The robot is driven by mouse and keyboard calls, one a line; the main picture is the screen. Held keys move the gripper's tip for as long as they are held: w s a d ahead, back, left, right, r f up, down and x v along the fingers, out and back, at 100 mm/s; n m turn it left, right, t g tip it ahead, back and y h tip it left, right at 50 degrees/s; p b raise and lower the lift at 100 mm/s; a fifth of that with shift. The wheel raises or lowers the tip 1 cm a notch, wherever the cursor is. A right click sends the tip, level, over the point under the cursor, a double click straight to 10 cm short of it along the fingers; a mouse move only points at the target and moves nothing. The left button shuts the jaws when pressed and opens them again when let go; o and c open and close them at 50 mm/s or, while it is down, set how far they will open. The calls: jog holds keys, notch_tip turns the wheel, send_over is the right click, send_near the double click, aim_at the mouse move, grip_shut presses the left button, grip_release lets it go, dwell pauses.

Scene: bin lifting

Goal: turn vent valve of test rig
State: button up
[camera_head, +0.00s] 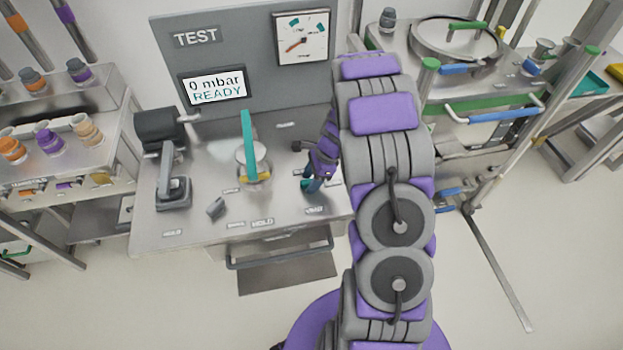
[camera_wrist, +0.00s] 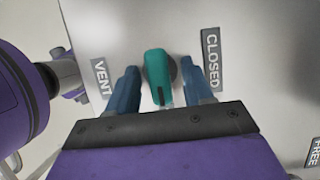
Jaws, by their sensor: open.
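The test rig (camera_head: 285,80) has a grey panel, a gauge and a display reading "0 mbar READY". Its vent valve has a teal lever handle (camera_wrist: 158,76), seen in the wrist view between a VENT label (camera_wrist: 102,77) on the left and a CLOSED label (camera_wrist: 211,58) on the right. My gripper (camera_wrist: 163,92) is open, its two blue fingers on either side of the teal handle, with gaps visible on both sides. In the head view my gripper (camera_head: 312,184) is low over the rig's right front; my arm hides part of that area.
A black clamp-like device (camera_head: 172,165) stands on the rig's left. A round fixture with a teal upright bar (camera_head: 247,135) stands mid-deck. Shelves with capped bottles (camera_head: 48,138) are at left. A steel vessel rack (camera_head: 460,60) is at right. The floor in front is clear.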

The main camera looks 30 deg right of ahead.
jog(key=shift+a, duration=0.25)
jog(key=shift+c, duration=0.5)
jog(key=shift+d, duration=0.15)
grip_shut()
